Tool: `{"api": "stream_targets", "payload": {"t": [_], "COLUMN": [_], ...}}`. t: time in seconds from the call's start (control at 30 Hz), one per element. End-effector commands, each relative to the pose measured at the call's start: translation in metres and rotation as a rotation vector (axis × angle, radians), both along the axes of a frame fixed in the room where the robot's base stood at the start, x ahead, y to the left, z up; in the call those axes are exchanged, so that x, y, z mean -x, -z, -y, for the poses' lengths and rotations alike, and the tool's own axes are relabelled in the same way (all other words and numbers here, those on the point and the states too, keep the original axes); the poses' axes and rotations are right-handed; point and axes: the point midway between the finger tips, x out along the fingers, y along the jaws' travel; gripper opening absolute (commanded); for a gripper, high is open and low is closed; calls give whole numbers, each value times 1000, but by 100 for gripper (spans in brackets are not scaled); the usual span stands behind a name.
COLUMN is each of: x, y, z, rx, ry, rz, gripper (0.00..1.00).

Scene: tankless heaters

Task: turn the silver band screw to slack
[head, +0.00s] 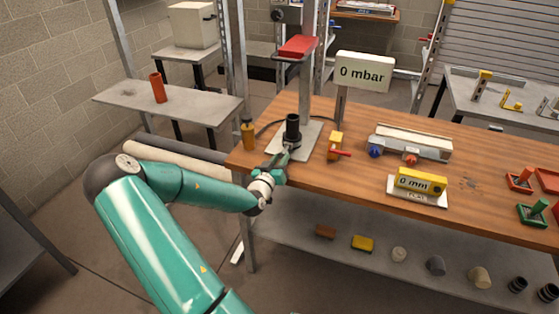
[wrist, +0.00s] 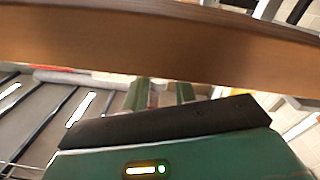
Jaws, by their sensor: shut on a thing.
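A black upright cylinder (head: 292,128) stands on a light grey plate (head: 312,140) near the left end of the wooden bench. My gripper (head: 285,156) reaches in from the front left, its tips at the cylinder's lower front. The silver band screw is too small to make out there; the fingers cover that spot. In the wrist view two green fingers (wrist: 160,95) show beyond the dark palm, with a small pale thing between them. My gripper is shut on what appears to be the band screw.
A wooden bench edge (wrist: 150,40) spans the wrist view close to my gripper. A post carries a "0 mbar" sign (head: 363,73).

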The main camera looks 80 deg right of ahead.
Motion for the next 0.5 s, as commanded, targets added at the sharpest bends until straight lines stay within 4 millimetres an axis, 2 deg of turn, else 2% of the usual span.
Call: {"api": "stream_targets", "payload": {"t": [0.5], "x": [0], "y": [2], "z": [-1], "rx": [-48], "ry": [-1], "rz": [-487], "gripper": [4]}}
